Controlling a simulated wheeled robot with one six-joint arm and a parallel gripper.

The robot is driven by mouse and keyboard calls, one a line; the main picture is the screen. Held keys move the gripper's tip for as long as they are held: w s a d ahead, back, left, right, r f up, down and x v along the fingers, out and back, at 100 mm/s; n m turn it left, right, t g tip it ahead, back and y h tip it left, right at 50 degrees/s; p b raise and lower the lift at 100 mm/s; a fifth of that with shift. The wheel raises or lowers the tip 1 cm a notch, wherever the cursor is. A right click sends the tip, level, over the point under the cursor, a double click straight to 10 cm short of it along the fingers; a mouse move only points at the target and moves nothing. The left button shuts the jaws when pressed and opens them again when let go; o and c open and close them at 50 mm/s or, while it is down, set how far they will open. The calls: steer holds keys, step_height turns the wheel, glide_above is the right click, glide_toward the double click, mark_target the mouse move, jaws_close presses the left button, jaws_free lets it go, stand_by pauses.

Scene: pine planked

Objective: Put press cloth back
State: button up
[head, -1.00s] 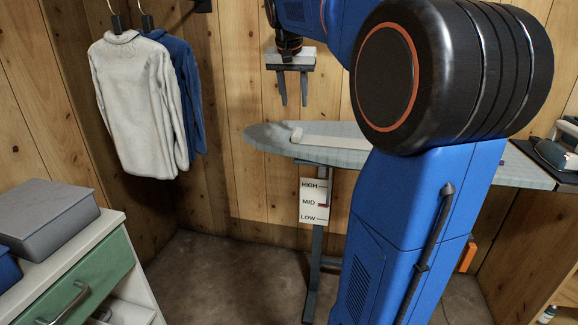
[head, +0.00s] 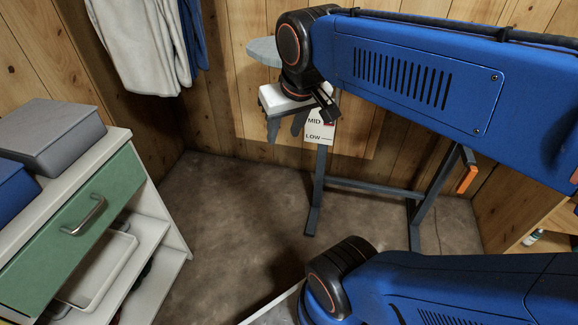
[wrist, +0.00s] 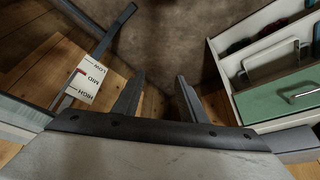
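I cannot make out a press cloth in either current view. My gripper (head: 287,125) is in front of the wall below the ironing board's tip, pointing down. Its two fingers stand apart with nothing between them; they also show in the wrist view (wrist: 160,90). The ironing board (head: 262,50) shows only its grey-blue tip in the head view; my arm hides the rest of its top. A white cabinet (head: 175,255) with a green drawer (head: 75,228) stands at the left, the drawer shut. The cabinet also shows in the wrist view (wrist: 238,105).
A grey box (head: 50,135) and a blue box (head: 12,190) sit on the cabinet top. A white tray (head: 100,268) lies on its shelf. A HIGH-MID-LOW sign (head: 320,130) hangs by the board's legs (head: 318,190). Light and blue garments hang above. The middle floor is clear.

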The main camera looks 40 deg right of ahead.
steer(key=s+a+f+n, duration=0.1)
steer(key=s+a+f, duration=0.1)
steer(key=s+f, duration=0.3)
steer(key=shift+s+a+f+n+y, duration=0.15)
steer(key=shift+a+f+n+y, duration=0.15)
steer(key=shift+f, duration=0.4)
steer(key=shift+c, duration=0.9)
steer(key=shift+d, duration=0.15)
